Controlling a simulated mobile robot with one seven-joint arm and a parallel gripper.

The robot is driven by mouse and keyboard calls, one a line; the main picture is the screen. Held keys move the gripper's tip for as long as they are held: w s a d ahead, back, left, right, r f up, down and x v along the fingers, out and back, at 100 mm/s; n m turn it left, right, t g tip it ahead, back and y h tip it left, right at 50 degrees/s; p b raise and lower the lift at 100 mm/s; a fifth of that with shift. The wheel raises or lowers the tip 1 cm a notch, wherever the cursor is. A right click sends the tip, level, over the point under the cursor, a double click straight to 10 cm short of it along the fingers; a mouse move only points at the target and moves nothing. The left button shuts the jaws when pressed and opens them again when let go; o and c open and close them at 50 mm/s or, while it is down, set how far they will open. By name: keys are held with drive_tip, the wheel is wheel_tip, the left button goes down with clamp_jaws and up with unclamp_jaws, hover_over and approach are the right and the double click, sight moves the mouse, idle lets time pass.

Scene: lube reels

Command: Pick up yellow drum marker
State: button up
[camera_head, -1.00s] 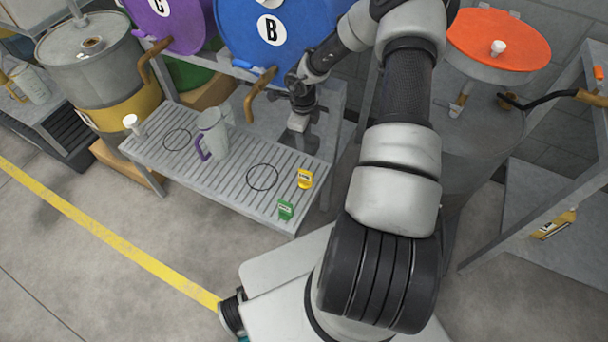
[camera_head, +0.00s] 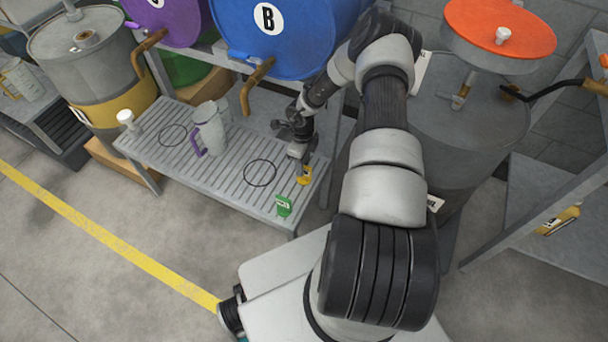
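The yellow drum marker (camera_head: 304,176) stands at the right end of the slatted grey bench, partly hidden by my gripper. My gripper (camera_head: 300,165) points down right over the marker, with its fingertips at or just above the marker's top. I cannot tell whether the fingers are open or shut, or whether they touch it. A green marker (camera_head: 284,206) stands in front of it near the bench's front right corner.
The slatted bench (camera_head: 215,170) also holds a grey jug with a purple handle (camera_head: 209,130) and a white-capped piece (camera_head: 127,119). A blue drum B (camera_head: 285,50) with a brown tap handle (camera_head: 257,84) overhangs the back. An orange-topped drum (camera_head: 500,27) stands right.

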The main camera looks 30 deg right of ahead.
sight(305, 180)
wheel_tip(305, 180, down, 5)
drive_tip(key=shift+a+r+b, duration=0.1)
drive_tip(key=shift+b, duration=0.5)
clamp_jaws()
